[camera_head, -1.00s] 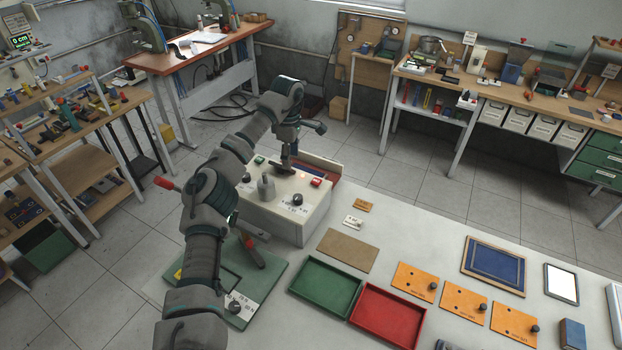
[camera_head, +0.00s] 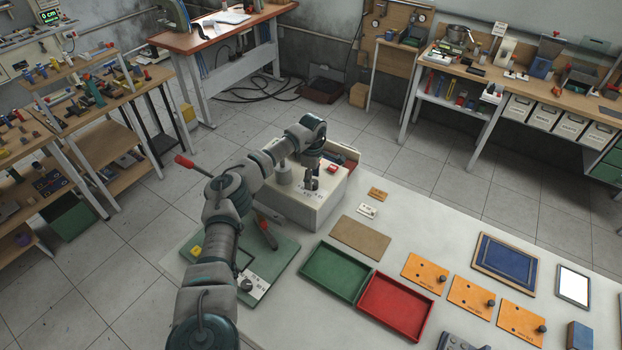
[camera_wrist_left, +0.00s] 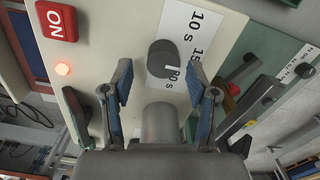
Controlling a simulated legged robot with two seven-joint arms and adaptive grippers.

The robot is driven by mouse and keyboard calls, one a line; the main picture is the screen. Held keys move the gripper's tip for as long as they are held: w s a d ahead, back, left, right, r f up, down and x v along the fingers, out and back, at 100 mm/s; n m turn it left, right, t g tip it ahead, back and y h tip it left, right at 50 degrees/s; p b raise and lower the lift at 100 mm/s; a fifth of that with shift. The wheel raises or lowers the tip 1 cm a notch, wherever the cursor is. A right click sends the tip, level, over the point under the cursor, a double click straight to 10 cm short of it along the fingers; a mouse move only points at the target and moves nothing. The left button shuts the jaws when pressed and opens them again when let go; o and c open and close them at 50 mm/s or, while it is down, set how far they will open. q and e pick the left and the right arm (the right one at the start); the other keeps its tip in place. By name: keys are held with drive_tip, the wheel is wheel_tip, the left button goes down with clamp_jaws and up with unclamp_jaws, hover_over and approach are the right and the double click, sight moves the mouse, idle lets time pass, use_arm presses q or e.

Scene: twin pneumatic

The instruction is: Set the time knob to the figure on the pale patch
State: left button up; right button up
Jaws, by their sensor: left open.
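The time knob (camera_wrist_left: 164,60), dark and round with a pale pointer line, sits on a white scale plate (camera_wrist_left: 184,24) on the white box (camera_head: 316,212). The plate reads "10 s", a partly hidden "15" and another figure half covered by the knob. My left gripper (camera_wrist_left: 160,78) is open, its two blue-padded fingers apart on either side of the knob's near side, apparently above it. In the head view my left gripper (camera_head: 310,183) covers the knob. I cannot make out which patch is the pale one or its figure. My right gripper is not in view.
A red ON button (camera_wrist_left: 57,20) and a lit red lamp (camera_wrist_left: 62,69) are on the box. A grey cylinder (camera_head: 284,172) stands beside the gripper. A green board (camera_head: 284,252) with a lever lies in front. Green (camera_head: 307,281) and red (camera_head: 424,315) trays lie to the right.

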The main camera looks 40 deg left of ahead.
use_arm(q)
drive_tip(key=shift+d+f, duration=0.35)
drive_tip(key=shift+d, duration=0.4)
drive_tip(key=shift+s+a+f, duration=0.1)
drive_tip(key=shift+a+f, duration=0.05)
drive_tip(key=shift+a, duration=0.6)
clamp_jaws()
drive_tip(key=shift+d, duration=0.2)
drive_tip(key=shift+d+m, duration=0.1)
drive_tip(key=shift+m, duration=0.3)
drive_tip(key=m, duration=0.5)
drive_tip(key=shift+w+m, duration=0.2)
drive_tip(key=shift+m, duration=0.1)
drive_tip(key=m, duration=0.5)
drive_tip(key=shift+m, duration=0.3)
drive_tip(key=shift+w+r, duration=0.1)
drive_tip(key=shift+r, duration=0.1)
